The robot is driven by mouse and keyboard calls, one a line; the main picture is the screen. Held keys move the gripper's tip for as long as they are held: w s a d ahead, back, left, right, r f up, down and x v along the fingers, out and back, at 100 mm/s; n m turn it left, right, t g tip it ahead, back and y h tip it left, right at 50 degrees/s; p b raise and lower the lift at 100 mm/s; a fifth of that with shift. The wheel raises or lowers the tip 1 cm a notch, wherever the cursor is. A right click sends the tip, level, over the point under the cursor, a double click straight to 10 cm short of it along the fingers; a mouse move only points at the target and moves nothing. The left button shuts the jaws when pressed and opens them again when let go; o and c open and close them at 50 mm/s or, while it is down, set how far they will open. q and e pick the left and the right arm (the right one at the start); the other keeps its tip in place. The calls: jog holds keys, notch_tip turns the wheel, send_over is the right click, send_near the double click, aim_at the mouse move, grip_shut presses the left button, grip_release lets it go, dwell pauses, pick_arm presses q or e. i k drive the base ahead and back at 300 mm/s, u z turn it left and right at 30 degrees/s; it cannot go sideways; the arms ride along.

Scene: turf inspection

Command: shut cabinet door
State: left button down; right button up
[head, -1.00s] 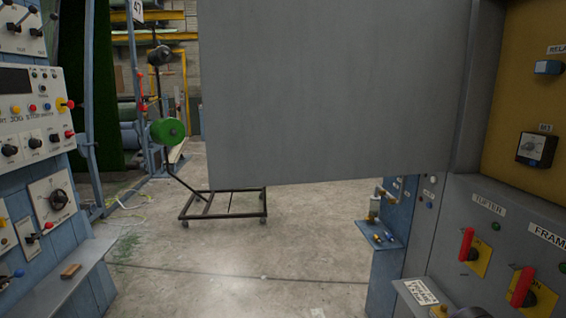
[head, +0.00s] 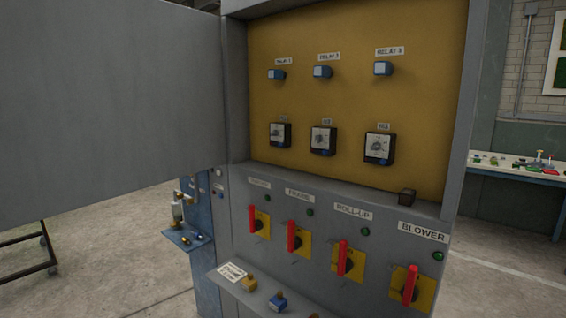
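The cabinet door (head: 110,110) is a large flat grey panel on the left of the head view. It stands wide open, swung out to the left from its hinge side at the cabinet's left edge. The grey cabinet (head: 232,90) is in the middle, with its yellow back panel (head: 340,110) exposed. Blue relays (head: 322,72) and black-and-white dial units (head: 322,140) are mounted on that panel. No handle shows on the visible door face. Neither gripper is in view.
Below the opening, red switch handles (head: 343,257) stick out on yellow plates. A ledge under them holds a label and small blocks (head: 278,302). A small blue shelf (head: 187,238) juts out on the left. A bench (head: 515,165) stands at right. Concrete floor (head: 120,255) is open at lower left.

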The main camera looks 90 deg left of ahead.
aim_at(101, 100)
jog(key=z, duration=0.15)
jog(key=k, duration=3)
jog(key=u, duration=1.75)
